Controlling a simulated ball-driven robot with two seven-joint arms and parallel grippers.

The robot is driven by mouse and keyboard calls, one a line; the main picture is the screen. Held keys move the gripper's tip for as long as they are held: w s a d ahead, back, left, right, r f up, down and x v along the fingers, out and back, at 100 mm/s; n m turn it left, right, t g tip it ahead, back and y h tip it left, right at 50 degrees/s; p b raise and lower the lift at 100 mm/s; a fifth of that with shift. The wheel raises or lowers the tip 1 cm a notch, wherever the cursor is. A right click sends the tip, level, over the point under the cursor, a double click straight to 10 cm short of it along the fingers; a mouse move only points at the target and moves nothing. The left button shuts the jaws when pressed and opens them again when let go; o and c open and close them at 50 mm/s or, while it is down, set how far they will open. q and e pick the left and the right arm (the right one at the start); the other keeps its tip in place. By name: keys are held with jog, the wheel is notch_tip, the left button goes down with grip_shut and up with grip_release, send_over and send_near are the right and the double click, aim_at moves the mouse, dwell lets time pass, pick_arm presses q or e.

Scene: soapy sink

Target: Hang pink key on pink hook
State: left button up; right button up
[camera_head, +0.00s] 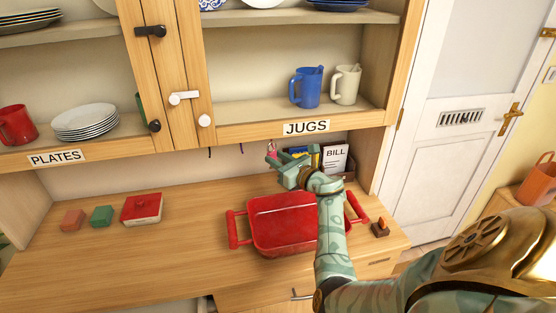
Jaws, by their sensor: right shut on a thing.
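My right gripper (279,162) is raised under the front edge of the JUGS shelf, behind the red roasting pan. It is shut on a small pink thing, which looks like the pink key (271,152). The key shows at the fingertips, just below the shelf edge. I cannot make out the pink hook apart from the key, or whether they touch. Other small hooks hang under the cabinet to the left, a purple one (241,148) and a dark one (210,152). My left gripper is not in view.
A red roasting pan (283,224) stands on the counter below my right arm. A box marked BILL (335,160) stands behind the gripper. A blue jug (307,88) and a cream jug (346,86) stand on the shelf above.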

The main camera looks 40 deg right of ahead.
jog(key=o, duration=1)
jog(key=shift+s, duration=0.1)
